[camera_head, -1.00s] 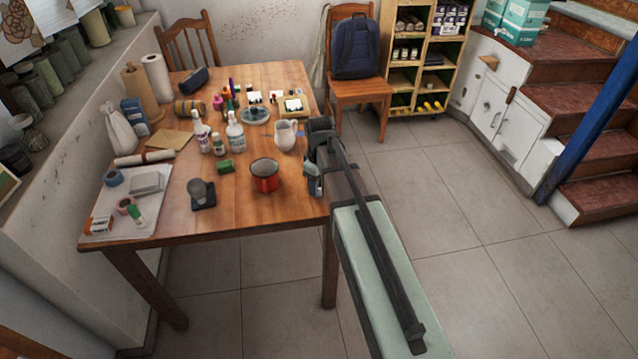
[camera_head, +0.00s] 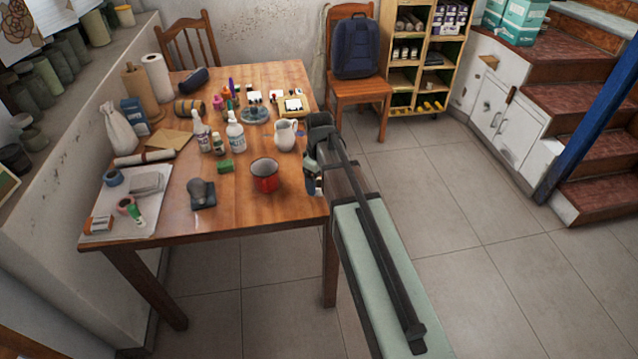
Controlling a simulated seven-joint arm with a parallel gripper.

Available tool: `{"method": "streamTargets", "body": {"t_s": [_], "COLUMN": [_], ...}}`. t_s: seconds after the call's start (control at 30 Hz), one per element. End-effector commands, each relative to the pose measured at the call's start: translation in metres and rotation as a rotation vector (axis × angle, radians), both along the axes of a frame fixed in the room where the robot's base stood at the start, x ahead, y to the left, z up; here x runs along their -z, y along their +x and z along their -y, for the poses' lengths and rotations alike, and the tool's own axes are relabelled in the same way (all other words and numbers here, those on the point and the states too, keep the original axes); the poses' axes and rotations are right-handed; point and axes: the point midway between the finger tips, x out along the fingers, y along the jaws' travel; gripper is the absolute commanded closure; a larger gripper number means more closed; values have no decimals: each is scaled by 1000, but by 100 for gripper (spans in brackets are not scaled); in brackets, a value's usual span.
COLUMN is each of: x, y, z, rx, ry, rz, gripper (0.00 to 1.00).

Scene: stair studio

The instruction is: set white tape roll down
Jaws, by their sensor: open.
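A blue tape roll (camera_head: 113,178) and a reddish tape roll (camera_head: 126,205) lie at the table's left end.
A white pitcher (camera_head: 285,136) stands close to my gripper, with spray bottles (camera_head: 235,138) further left. A green block (camera_head: 225,167) and a dark grey object (camera_head: 202,195) lie near the mug. The table's front right corner looks clear.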

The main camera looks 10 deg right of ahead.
Motion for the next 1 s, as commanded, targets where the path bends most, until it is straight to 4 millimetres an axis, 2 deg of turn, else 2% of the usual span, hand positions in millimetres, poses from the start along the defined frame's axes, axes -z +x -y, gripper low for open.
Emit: {"method": "streamTargets", "body": {"t_s": [0.4,0.6,0.8,1.0], "x": [-63,-88,-103,-107], "y": [1,1,0,0], "z": [0,0,0,0], "rx": [0,0,0,0], "ry": [1,1,1,0], "rz": [2,2,1,0], "gripper": [23,23,23,23]}}
